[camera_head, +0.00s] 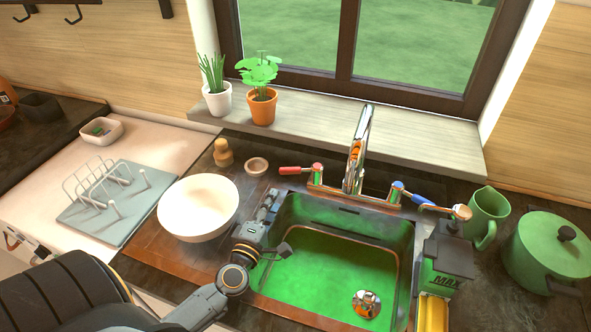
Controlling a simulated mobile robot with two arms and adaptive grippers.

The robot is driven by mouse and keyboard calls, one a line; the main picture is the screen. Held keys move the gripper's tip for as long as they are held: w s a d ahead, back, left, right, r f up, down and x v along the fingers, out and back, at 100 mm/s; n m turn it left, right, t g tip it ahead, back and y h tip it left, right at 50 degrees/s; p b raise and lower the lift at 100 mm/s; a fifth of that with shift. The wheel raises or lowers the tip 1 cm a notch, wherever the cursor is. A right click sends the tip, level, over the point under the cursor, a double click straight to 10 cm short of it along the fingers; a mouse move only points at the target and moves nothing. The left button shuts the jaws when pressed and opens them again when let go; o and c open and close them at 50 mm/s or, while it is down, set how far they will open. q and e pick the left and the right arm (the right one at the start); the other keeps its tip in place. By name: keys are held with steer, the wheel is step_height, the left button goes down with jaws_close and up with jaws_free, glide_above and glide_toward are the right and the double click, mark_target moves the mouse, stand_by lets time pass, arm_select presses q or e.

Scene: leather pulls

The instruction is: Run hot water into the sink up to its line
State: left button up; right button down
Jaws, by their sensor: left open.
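The steel sink (403,244) is set in the dark counter. Its inside looks green, and a thin brownish line runs around the walls. A round metal drain piece (366,304) shows at the bottom. I cannot tell whether any water stands in it. The chrome tap (357,150) rises behind the sink, with no stream visible. Its red-handled lever (297,170) points left; its blue-handled lever (412,196) points right. My left gripper (277,226) is open and empty at the sink's left rim, below and apart from the red lever. My right gripper is not in view.
A white bowl (199,207) stands close left of my left gripper. A wooden brush (223,153) and small dish (257,166) stand behind it.

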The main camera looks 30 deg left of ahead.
mark_target(288, 173)
arm_select(q)
steer(key=shift+r, duration=0.15)
steer(key=shift+w+a+r+p, duration=0.15)
steer(key=shift+w+r+p, duration=0.1)
steer(key=shift+w, duration=0.2)
steer(key=shift+w+a+r+p, duration=0.1)
steer(key=shift+w+r+p, duration=0.1)
steer(key=shift+w, duration=0.2)
steer(key=x, duration=0.4)
steer(key=shift+f, duration=0.1)
steer(key=x, duration=0.5)
steer(key=shift+w+a+f, duration=0.1)
steer(key=shift+w+f, duration=0.05)
steer(key=shift+w, duration=0.5)
steer(key=shift+w+a, duration=0.1)
steer(key=shift+w, duration=0.15)
steer(key=shift+c, duration=1.2)
jaws_close()
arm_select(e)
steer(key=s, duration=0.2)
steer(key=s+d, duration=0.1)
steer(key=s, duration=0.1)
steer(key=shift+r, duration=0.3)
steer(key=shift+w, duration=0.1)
